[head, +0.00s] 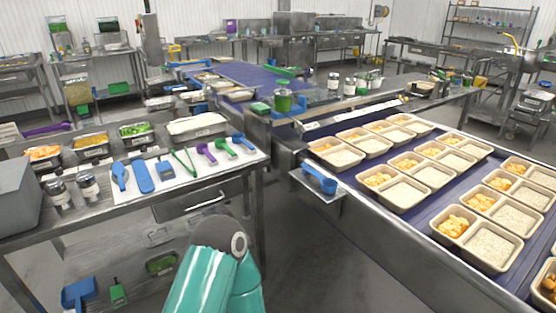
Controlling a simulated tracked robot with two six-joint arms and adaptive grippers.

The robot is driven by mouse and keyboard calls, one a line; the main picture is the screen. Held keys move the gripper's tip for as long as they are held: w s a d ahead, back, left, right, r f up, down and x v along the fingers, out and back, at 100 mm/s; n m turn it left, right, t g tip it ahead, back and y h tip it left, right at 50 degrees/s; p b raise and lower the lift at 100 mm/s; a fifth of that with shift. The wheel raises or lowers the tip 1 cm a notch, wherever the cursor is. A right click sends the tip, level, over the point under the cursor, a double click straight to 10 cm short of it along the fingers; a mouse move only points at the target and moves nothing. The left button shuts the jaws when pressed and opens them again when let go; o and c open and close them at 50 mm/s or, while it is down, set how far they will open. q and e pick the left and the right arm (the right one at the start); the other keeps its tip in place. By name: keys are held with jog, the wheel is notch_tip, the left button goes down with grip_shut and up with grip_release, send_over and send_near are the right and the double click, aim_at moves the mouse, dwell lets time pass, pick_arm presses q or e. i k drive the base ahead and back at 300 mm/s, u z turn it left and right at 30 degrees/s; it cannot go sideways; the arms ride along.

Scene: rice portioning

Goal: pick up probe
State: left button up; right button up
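The probe seems to be the small blue handheld device with a grey face (165,170). It lies on a white mat (185,187) on the steel table at the left. A flat blue tool (142,177) lies to its left and green tongs (184,161) lie to its right. It is too small to tell its details. One teal arm link of mine shows at the bottom, in front of the table. Neither of my grippers is in view, so nothing is seen touching the probe.
A blue scoop (119,177), a purple scoop (206,153) and green and blue scoops share the mat. Shaker jars (88,186) and a grey box (18,197) stand left. Food pans line the back. A conveyor (390,218) with filled trays runs at the right, beyond a floor gap.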

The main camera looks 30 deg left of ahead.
aim_at(166, 171)
jog(key=u, duration=2.1)
jog(key=i, duration=0.1)
jog(key=z, duration=3.3)
jog(key=k, duration=1.55)
jog(key=u, duration=4.55)
jog(key=k, duration=0.1)
jog(key=z, duration=2.7)
jog(key=i, duration=1.65)
jog(key=z, duration=0.1)
